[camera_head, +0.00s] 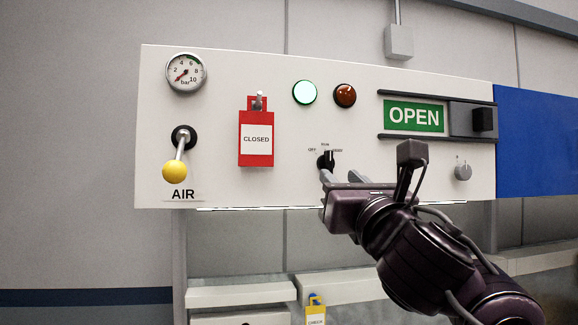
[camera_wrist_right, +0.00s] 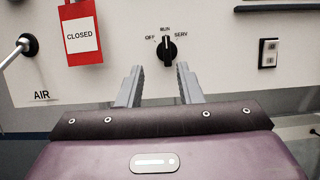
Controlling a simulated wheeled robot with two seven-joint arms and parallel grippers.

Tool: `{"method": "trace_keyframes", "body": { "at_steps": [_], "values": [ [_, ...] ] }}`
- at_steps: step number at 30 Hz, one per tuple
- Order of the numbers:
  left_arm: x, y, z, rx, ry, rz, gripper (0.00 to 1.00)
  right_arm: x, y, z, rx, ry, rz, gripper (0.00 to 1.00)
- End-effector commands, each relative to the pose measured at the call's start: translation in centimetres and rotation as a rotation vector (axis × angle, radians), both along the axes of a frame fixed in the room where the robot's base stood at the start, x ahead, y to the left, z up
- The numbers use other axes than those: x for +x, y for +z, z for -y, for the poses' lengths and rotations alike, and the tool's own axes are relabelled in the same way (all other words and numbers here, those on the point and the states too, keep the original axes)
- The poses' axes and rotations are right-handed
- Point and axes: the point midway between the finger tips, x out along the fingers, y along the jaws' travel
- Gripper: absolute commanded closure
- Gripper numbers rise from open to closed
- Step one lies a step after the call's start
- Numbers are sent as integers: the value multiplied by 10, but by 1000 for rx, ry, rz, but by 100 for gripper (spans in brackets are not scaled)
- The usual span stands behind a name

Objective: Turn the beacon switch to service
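The beacon switch (camera_wrist_right: 168,48) is a black rotary knob on the white panel, with OFF at its left, RUN above and SERV at its right. Its white pointer mark looks upward, at RUN. The switch also shows in the head view (camera_head: 326,160), partly hidden by my right gripper. My right gripper (camera_wrist_right: 160,72) is open and empty. Its two grey fingers point at the panel, one to each side and a little below the knob in the wrist view. I cannot tell whether they touch it. My left gripper is not in view.
A small plate (camera_wrist_right: 268,53) sits right of the switch.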

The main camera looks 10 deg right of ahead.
Motion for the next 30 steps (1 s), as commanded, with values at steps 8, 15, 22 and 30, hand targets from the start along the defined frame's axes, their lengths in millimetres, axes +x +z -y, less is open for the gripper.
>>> {"method": "trace_keyframes", "body": {
  "at_steps": [8,15,22,30],
  "values": [
    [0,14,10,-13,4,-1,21,24,19,-1,-19,-10,10,67],
    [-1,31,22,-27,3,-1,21,56,32,-3,-17,-7,10,67],
    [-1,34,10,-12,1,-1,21,67,34,-3,-17,-8,12,67],
    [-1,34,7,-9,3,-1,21,67,33,-3,-16,-7,12,78]
  ]
}}
